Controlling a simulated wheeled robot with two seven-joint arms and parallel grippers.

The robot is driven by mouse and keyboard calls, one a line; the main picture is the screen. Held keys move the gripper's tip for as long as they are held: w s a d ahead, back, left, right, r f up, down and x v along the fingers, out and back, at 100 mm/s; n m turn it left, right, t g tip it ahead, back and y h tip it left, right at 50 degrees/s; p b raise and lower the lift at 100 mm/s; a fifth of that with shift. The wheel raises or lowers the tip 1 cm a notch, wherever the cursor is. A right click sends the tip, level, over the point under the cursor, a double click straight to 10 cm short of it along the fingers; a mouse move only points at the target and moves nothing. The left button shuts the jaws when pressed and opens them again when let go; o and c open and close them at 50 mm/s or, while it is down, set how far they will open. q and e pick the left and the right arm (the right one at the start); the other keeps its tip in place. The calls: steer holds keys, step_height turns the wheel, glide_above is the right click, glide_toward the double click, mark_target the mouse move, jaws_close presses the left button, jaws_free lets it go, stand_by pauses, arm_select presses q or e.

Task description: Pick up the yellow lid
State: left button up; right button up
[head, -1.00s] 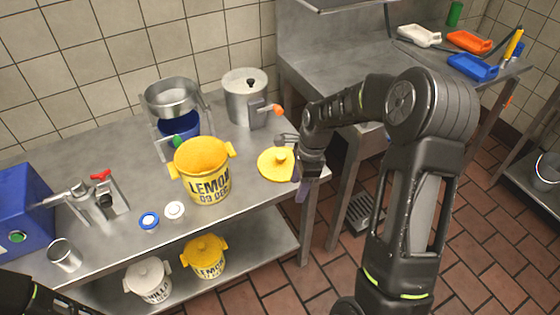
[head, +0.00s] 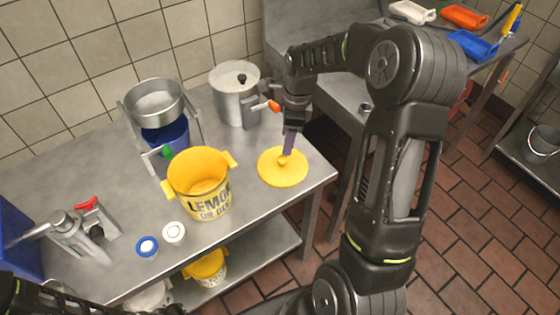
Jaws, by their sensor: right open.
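The yellow lid (head: 270,174), a flat round disc with a small knob in its middle, lies on the steel table near its right end, right of the yellow LEMON bucket (head: 205,200). My right gripper (head: 287,153) comes down from above with its fingers pointing at the knob. It is open, and its fingertips are at or just above the knob; I cannot tell whether they touch it. The bucket stands upright with its top uncovered. Part of my left arm shows at the bottom left, but its gripper is out of view.
A steel pot (head: 231,104) and a stand with a steel bowl (head: 153,104) are behind the bucket. A blue-rimmed cap (head: 147,246) and a white cap (head: 174,233) lie in front. A red-levered device (head: 85,230) stands at left. Another yellow bucket (head: 207,268) sits below.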

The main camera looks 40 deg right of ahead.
mark_target(283, 159)
steer(key=shift+w+a+f, duration=0.15)
steer(key=shift+f, duration=1.2)
steer(key=shift+w+a+f+p, duration=0.1)
steer(key=shift+f+p, duration=0.2)
steer(key=shift+f, duration=0.55)
steer(key=shift+s+a+f+p, duration=0.1)
steer(key=shift+f+p, duration=0.15)
steer(key=shift+f, duration=0.65)
steer(key=shift+w+a+f+p, duration=0.1)
steer(key=shift+f+p, duration=0.2)
steer(key=shift+f, duration=0.55)
jaws_close()
